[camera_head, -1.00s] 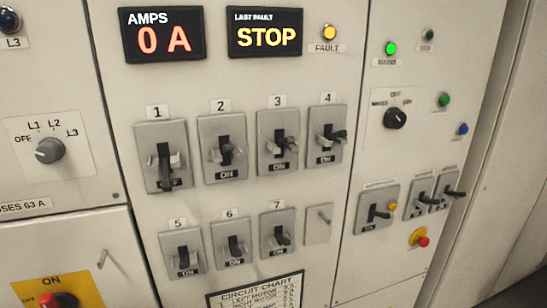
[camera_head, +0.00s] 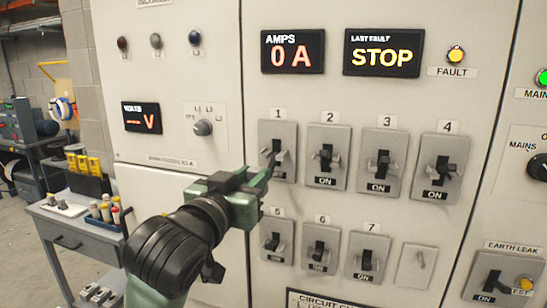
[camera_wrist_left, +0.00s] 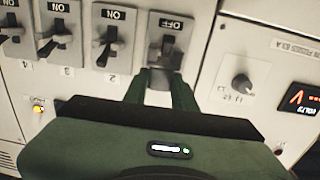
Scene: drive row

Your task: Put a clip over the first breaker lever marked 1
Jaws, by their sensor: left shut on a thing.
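The first breaker (camera_head: 291,172), on a grey plate under the mark 1 (camera_head: 278,114), is at the left of the upper row. It also shows upside down in the left wrist view, with a plate (camera_wrist_left: 184,46) labelled OFF. My left gripper (camera_head: 266,172) reaches it from below left. The fingers partly hide the lever's end. No clip shows on this lever. Several yellow pieces, possibly clips (camera_head: 84,163), sit in a dark holder on a grey cart. My right gripper is not in view.
More breakers, marked 2 (camera_head: 326,158), 3 (camera_head: 382,163) and 4 (camera_head: 440,168), stand close to the right, with levers jutting out. A lower row is below them. The grey cart (camera_head: 75,228) stands at left, holding small bottles (camera_head: 106,210). A rotary knob (camera_head: 203,128) is left of breaker 1.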

